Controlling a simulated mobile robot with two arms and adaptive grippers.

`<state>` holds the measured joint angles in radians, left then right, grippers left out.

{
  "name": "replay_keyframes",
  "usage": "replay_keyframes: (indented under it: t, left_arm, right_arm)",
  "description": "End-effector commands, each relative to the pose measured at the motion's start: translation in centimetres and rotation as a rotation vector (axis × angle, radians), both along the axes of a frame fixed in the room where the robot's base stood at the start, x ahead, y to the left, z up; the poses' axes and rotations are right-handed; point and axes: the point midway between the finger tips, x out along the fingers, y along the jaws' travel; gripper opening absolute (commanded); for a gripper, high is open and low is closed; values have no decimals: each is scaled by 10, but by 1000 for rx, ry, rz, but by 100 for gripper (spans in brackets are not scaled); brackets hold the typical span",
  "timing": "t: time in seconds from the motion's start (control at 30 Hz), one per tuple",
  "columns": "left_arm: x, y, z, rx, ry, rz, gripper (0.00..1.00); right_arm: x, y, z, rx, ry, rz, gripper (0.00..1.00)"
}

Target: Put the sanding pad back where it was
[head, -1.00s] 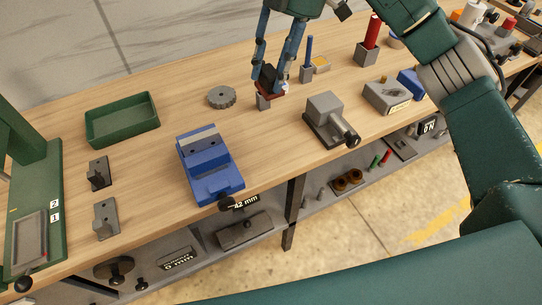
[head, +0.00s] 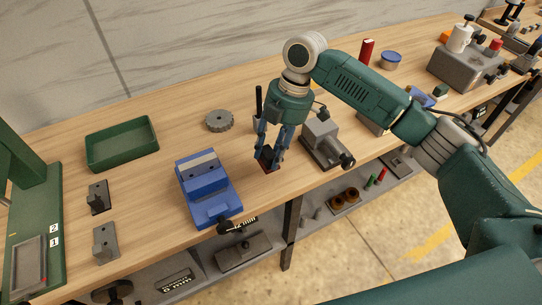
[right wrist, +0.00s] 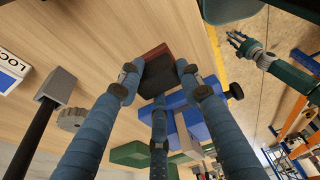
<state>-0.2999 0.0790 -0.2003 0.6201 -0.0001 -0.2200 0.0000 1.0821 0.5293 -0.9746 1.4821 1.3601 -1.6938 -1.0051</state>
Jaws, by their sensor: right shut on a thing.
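The sanding pad (head: 267,153) is a small dark block with a reddish-brown side. My right gripper (head: 271,157) is shut on it, just right of the blue vise (head: 207,183) and near the bench's front edge. I cannot tell whether the pad touches the bench top. In the right wrist view the pad (right wrist: 157,70) sits between the fingertips, with the blue vise (right wrist: 187,104) beyond it. My left gripper (right wrist: 240,40) shows small at the upper right of that view, fingers spread and empty.
A grey clamp block (head: 321,140) stands close right of the gripper. A holder with a black rod is partly hidden behind it. A grey toothed disc (head: 219,120) and a green tray (head: 121,142) lie to the left. Bare wood lies between vise and clamp block.

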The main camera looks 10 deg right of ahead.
Motion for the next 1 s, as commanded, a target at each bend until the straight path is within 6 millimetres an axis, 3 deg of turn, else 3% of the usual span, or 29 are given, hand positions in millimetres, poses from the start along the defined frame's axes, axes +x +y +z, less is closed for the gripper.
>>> replay_keyframes:
  t: [0.17, 0.5, 0.53, 0.63, 1.0]
  left_arm:
    - [0, 1, 6, 1, 0, -1, 40]
    - [0, 1, 6, 1, 0, -1, 40]
    - [0, 1, 6, 1, 0, -1, 40]
    - [0, 1, 5, 1, 1, -1, 40]
    - [0, 1, 4, 1, 0, 0, 40]
  right_arm:
    - [0, 0, -25, -1, 2, 0, 14]
    - [0, 0, -29, 0, 0, 0, 14]
    - [0, 0, -30, 0, 0, 0, 37]
    - [0, 0, -30, 0, 0, 0, 55]
    - [1, -1, -25, 0, -2, -1, 55]
